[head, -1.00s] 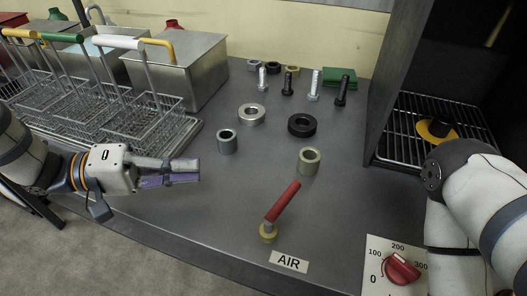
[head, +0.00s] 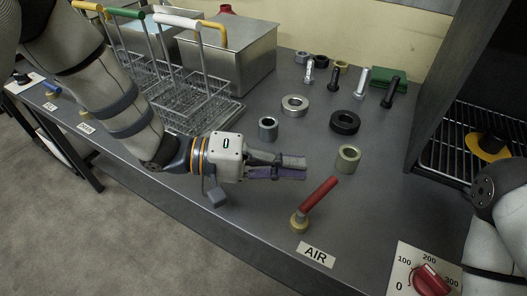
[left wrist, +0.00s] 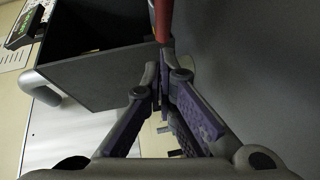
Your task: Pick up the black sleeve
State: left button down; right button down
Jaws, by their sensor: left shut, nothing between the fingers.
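A black ring-shaped sleeve (head: 345,122) lies flat on the grey bench in the head view, its hole facing up. A silver ring (head: 295,106) lies to its left, and an olive sleeve (head: 348,159) stands just below it in the picture. A blue-grey sleeve (head: 268,130) stands at the left. My left gripper (head: 304,168) is shut and empty, left of the olive sleeve and below the black one in the picture. Its shut fingers also show in the left wrist view (left wrist: 163,95); I cannot make out the black sleeve there. My right gripper is out of view.
A red-handled air valve (head: 318,196) stands just right of and below my left gripper. Several bolts (head: 361,82) stand behind the rings. Wire baskets (head: 190,105) are at the left. A dark open oven (head: 440,90) with a rack is at the right.

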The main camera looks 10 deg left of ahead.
aim_at(495, 139)
jog(key=j+z, duration=0.65)
jog(key=z, duration=0.2)
jog(key=j+z, duration=0.4)
